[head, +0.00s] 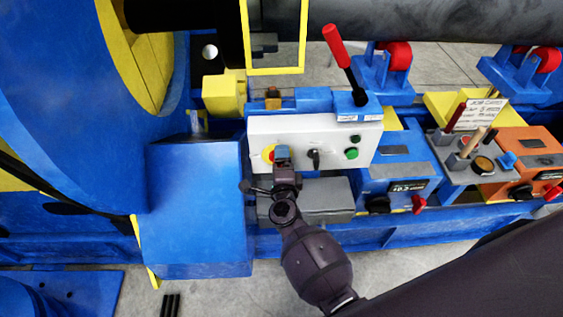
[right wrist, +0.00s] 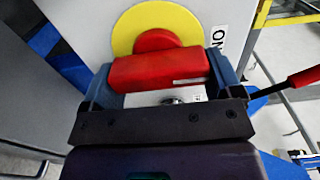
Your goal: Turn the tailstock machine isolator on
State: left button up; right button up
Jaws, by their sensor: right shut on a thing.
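The isolator is a red rotary handle (right wrist: 158,70) on a yellow disc (right wrist: 135,22), mounted on the face of a white control box (head: 335,130). In the head view the yellow disc (head: 267,154) shows at the box's left end, with its handle mostly hidden by my gripper. My right gripper (head: 282,158) is shut on the red handle. In the right wrist view its two blue fingers (right wrist: 160,77) press on the handle's two ends. The handle lies nearly level across that picture. An "ON" label (right wrist: 218,33) sits right of the disc. My left gripper is not in view.
The box also carries a black selector (head: 314,158) and a green button (head: 351,154). A red-handled lever (head: 338,50) rises behind it. A blue housing (head: 197,210) stands close left, and a grey block (head: 318,197) sits below. More control units (head: 400,180) stand right.

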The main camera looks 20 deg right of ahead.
jog(key=shift+f, duration=0.1)
jog(key=o, duration=0.7)
jog(key=shift+o, duration=0.2)
jog(key=shift+s, duration=0.1)
jog(key=p+v, duration=0.1)
jog(key=v, duration=0.9)
jog(key=shift+s+p, duration=0.3)
jog(key=shift+s, duration=0.05)
jog(key=shift+a, duration=0.1)
